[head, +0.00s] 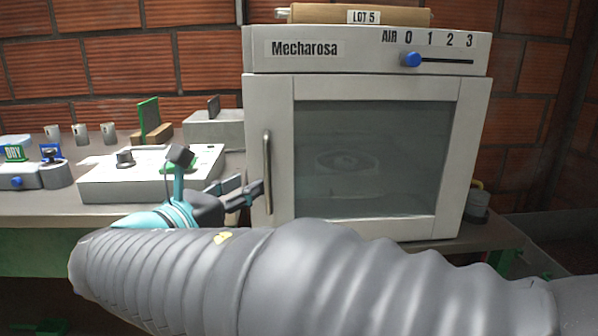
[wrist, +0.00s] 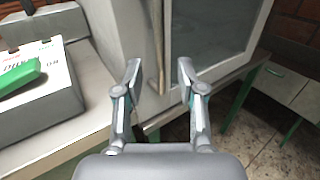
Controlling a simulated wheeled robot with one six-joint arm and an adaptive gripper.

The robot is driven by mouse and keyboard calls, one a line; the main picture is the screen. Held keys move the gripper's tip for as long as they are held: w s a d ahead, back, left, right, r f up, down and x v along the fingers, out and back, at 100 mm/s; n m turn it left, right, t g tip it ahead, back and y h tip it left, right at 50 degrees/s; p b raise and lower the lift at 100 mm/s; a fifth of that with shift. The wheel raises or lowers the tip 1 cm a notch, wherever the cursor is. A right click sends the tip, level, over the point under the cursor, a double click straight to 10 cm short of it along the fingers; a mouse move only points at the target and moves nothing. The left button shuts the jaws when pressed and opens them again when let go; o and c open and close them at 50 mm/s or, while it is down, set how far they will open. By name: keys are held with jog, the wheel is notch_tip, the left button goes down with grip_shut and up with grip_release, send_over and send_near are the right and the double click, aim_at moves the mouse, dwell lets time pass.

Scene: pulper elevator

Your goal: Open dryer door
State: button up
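The dryer (head: 360,55) is a white box labelled Mecharosa, with a shut glass-fronted door (head: 278,150). Its vertical metal handle (head: 267,165) runs along the door's left side. My gripper (head: 258,190) is near the lower part of the handle in the head view. In the wrist view my gripper (wrist: 158,75) is open, its two fingers spread apart. The handle (wrist: 158,50) shows between and beyond the fingertips there. I cannot tell whether a finger touches it. My arm hides part of the bench below the dryer.
A control box (head: 150,180) with a knob stands left of the dryer on the bench (head: 40,208). A blue slider (head: 411,59) sits at AIR 0 on the dryer's top panel. A LOT 5 package (head: 330,16) lies on top. Open floor shows at right in the wrist view.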

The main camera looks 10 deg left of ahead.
aim_at(265, 174)
jog(key=x, duration=0.7)
jog(key=shift+w+d+f, duration=0.1)
jog(key=shift+w, duration=0.2)
grip_shut()
